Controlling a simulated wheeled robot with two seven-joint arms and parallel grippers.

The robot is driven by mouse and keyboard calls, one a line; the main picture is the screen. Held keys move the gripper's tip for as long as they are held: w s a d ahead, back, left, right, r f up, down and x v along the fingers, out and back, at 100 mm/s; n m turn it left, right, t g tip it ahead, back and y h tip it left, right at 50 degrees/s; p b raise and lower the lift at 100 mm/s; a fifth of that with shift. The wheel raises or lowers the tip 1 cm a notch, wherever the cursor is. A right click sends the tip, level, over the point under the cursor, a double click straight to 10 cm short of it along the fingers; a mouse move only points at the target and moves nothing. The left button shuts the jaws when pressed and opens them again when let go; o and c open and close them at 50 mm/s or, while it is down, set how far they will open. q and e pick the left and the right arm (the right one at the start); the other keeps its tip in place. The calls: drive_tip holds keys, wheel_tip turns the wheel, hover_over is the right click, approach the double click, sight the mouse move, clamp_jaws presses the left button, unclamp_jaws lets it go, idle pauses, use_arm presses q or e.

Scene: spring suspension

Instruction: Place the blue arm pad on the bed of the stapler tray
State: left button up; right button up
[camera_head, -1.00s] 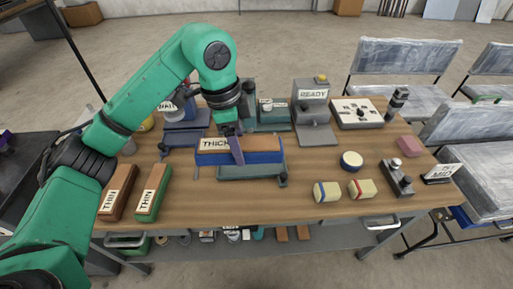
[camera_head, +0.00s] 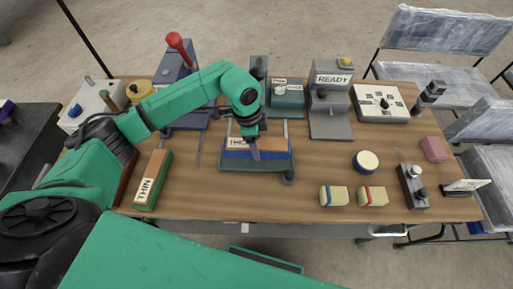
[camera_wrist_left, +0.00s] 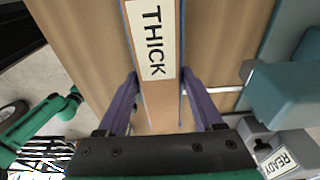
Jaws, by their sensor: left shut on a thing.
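The blue arm pad (camera_head: 262,154), with a brown top and a THICK label, is in my left gripper (camera_head: 255,150). The fingers straddle its width; they also show in the left wrist view (camera_wrist_left: 158,100), one on each long side of the pad (camera_wrist_left: 155,75). In the head view the pad lies level along the dark green stapler tray (camera_head: 258,167), overlapping its bed. The pad covers most of the bed, and I cannot tell whether it touches or hovers just above. My right gripper is not in view.
A green THIN pad (camera_head: 152,180) lies left of the tray. A grey READY stand (camera_head: 330,105) and teal machine (camera_head: 287,98) stand behind. Two cream blocks (camera_head: 334,196) (camera_head: 372,196) and a round blue-rimmed piece (camera_head: 365,161) lie right. The table front before the tray is clear.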

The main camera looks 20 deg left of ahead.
use_arm(q)
drive_tip(key=f, duration=0.3)
drive_tip(key=shift+s, duration=0.2)
drive_tip(key=shift+f, duration=0.65)
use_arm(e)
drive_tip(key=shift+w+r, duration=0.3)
use_arm(q)
drive_tip(key=o, duration=1.5)
drive_tip(key=shift+r, duration=0.15)
drive_tip(key=r, duration=0.4)
drive_tip(key=a+r+b, duration=0.1)
drive_tip(key=r, duration=0.3)
drive_tip(key=r+b, duration=0.1)
drive_tip(key=r, duration=0.3)
drive_tip(key=shift+s+a, duration=0.2)
drive_tip(key=shift+a, duration=0.15)
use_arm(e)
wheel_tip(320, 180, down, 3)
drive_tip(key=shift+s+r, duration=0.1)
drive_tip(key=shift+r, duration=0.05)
use_arm(q)
drive_tip(key=shift+f, duration=0.1)
